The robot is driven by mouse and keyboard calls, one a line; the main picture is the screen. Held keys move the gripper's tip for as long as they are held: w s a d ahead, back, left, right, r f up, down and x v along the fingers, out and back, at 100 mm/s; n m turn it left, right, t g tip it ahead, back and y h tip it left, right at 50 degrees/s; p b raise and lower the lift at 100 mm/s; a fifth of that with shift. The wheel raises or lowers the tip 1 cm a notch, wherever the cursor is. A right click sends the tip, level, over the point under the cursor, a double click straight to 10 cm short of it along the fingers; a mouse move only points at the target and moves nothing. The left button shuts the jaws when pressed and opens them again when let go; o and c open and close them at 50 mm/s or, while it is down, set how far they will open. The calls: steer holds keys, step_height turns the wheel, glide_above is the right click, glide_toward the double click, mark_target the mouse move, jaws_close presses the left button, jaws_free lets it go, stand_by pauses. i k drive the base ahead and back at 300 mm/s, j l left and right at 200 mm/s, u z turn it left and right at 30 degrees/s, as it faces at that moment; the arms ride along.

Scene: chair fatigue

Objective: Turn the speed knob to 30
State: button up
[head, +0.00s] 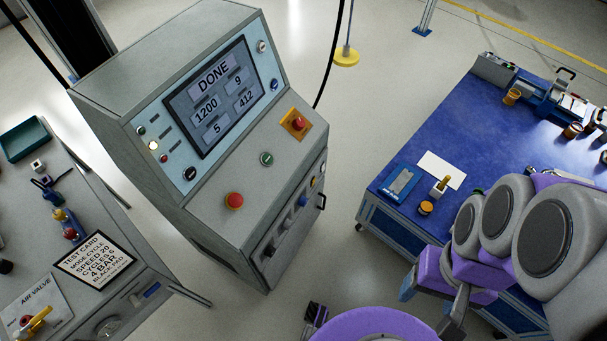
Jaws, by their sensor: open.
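The grey control console (150,95) stands left of centre. Its screen (211,97) reads DONE, with 1200, 9, 5 and 412 below. Small knobs sit beside the screen, including a black one (190,173) at its lower left. More dark knobs (269,250) are on the front face, seen edge-on. Their labels are too small to read, so I cannot tell which is the speed knob. A test card (94,258) at left reads SPEED 20. My gripper (431,299) is open at lower right, well apart from the console.
Red buttons (234,200) and a green button (266,159) sit on the console's sloped top. A blue-topped bench (390,155) stands at right. A left bench holds an air valve plate (37,307) with a yellow handle. Clear floor (325,225) lies between console and blue bench.

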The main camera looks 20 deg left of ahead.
mark_target(287, 224)
steer(key=j+u, duration=0.15)
steer(key=u, duration=1.1)
